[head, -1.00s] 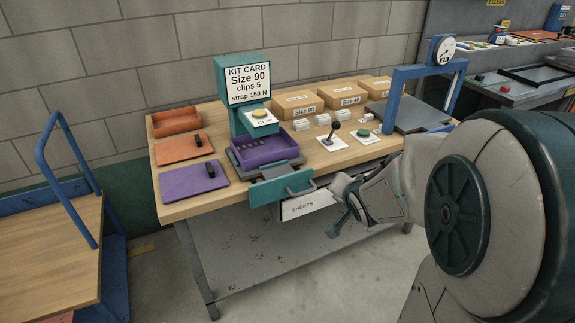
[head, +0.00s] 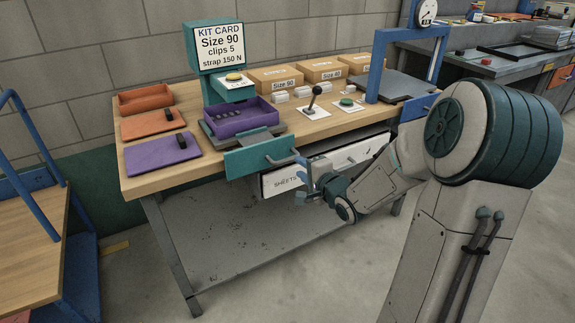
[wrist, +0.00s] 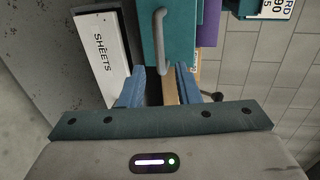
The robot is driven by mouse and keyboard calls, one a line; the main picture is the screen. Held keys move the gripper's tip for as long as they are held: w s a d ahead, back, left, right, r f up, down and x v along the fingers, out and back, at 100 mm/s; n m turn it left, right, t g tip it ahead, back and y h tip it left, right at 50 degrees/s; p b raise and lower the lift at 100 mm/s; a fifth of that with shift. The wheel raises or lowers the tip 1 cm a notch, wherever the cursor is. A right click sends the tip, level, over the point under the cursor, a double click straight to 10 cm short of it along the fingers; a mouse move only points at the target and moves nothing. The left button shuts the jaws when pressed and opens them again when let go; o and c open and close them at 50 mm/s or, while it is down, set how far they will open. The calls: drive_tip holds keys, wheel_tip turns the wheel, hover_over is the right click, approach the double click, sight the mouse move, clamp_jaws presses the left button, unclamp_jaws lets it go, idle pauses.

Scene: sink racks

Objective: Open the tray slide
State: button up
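The tray slide shows a teal front (head: 258,156) with a grey bar handle (head: 283,159) at the bench's front edge. A purple tray (head: 238,117) sits above and behind it on a grey base. My gripper (head: 308,177) is just right of the handle in the head view. In the wrist view, the teal front (wrist: 180,35) and the curved handle (wrist: 158,40) lie ahead. The blue fingers (wrist: 160,82) are apart with nothing clearly between them. The handle's near end looks close to the fingertips, but contact cannot be told.
A white drawer marked SHEETS (head: 288,179) is under the bench top, close beside the slide front. A lever (head: 311,100) and a green button (head: 346,101) stand on the bench. Orange and purple boards lie left. A blue-railed cart (head: 35,165) is at far left.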

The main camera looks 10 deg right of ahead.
sight(288, 158)
drive_tip(key=b+x, duration=0.2)
drive_tip(key=x, duration=0.6)
drive_tip(key=shift+w+a, duration=0.1)
drive_tip(key=shift+w, duration=0.05)
clamp_jaws()
